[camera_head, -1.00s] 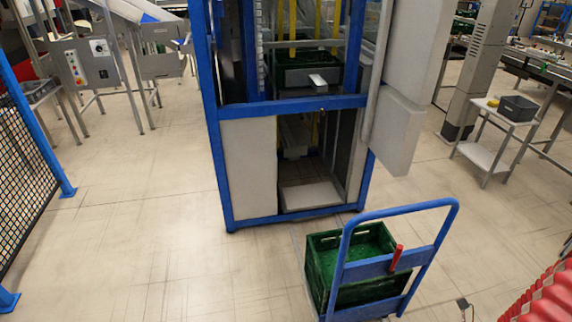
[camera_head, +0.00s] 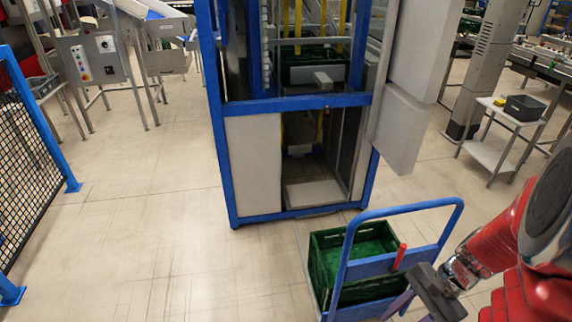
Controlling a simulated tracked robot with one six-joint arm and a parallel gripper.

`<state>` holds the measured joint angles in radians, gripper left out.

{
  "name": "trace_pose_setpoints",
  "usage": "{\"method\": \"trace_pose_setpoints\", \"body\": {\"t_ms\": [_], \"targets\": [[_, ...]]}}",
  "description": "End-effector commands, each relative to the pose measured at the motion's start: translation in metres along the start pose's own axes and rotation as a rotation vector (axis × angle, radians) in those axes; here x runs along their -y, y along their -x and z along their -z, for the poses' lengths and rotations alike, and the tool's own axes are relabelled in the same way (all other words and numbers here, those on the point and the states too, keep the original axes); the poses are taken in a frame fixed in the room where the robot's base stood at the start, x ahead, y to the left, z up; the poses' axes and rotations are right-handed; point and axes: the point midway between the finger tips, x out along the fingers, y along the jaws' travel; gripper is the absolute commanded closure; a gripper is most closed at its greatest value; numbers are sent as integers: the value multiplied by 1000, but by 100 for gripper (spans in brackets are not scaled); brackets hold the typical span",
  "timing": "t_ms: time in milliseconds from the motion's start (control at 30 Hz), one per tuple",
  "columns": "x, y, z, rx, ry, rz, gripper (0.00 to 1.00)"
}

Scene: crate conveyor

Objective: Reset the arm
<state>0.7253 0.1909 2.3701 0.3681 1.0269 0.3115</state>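My red arm has its grey end at the lower right. My gripper (camera_head: 412,300) points down and left, just right of the blue trolley (camera_head: 452,222). Its fingers overlap the trolley frame in the picture, and I cannot tell whether they touch it. Dark fingers seem to spread apart, but the lower part is cut off by the frame edge. I cannot see anything held.
A green crate (camera_head: 322,262) stands on the trolley, with a red handle (camera_head: 399,257) on the trolley frame. A blue-framed conveyor cabinet (camera_head: 290,105) stands behind. A mesh fence (camera_head: 28,175) is at the left. The floor between is clear.

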Motion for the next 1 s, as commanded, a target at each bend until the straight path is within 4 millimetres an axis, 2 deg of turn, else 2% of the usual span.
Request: {"method": "trace_pose_setpoints", "body": {"t_ms": [200, 500, 767, 1000], "targets": [[8, 23, -15, -152, 291, -59, 64], [22, 54, -39, -341, 632, -134, 64], [35, 80, -68, -498, 868, -176, 64], [46, 101, -102, -630, 1029, -179, 64]]}}
